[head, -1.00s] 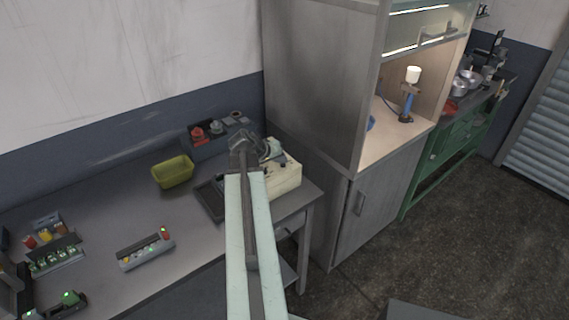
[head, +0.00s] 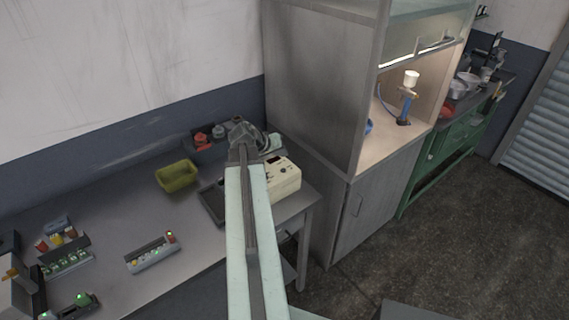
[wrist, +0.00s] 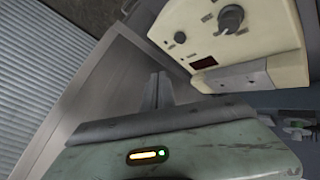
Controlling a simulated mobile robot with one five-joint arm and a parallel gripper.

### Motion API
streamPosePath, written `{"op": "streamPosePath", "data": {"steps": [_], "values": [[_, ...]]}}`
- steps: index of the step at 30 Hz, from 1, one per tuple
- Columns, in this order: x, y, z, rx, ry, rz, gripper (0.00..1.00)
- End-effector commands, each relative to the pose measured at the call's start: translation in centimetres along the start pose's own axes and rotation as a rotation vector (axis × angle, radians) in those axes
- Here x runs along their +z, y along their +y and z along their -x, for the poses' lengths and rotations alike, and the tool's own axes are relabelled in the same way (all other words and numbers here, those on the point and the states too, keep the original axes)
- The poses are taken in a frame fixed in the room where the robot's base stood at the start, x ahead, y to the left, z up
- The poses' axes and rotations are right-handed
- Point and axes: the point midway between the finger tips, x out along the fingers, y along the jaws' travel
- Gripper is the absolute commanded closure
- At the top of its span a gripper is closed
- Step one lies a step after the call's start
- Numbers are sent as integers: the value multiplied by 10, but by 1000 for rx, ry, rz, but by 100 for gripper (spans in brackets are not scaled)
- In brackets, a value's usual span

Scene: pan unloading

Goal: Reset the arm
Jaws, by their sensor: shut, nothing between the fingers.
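My pale green arm reaches up the middle of the head view over the grey workbench (head: 105,215). Its grey wrist end is near the back of the bench, beside a cream instrument box (head: 284,178). In the wrist view my gripper (wrist: 160,88) shows as narrow grey fingers, shut and empty. The cream box, with knobs and a dark display, is close by at the upper right of that view (wrist: 235,38). No held object shows. The fingertips are hard to make out in the head view.
A yellow-green bin (head: 177,178) stands left of the arm. An indicator strip (head: 152,254) and other small devices lie on the bench's left. A tall grey cabinet (head: 318,80) stands close on the right. Open floor (head: 450,230) lies at right.

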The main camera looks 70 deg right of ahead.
Motion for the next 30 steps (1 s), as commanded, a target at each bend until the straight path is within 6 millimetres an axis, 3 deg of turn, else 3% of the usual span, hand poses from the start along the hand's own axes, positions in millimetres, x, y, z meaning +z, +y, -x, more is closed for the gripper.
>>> {"op": "streamPosePath", "data": {"steps": [3,16,19,20,23,26,30], "values": [[-8,8,11,0,0,0,100],[-6,6,8,0,0,0,100],[-8,-4,12,-8,8,10,100],[-9,-12,16,-15,15,20,100],[-16,-66,40,-58,58,79,100],[-17,-142,81,-123,121,167,100],[4,-246,148,-241,185,276,100]]}}
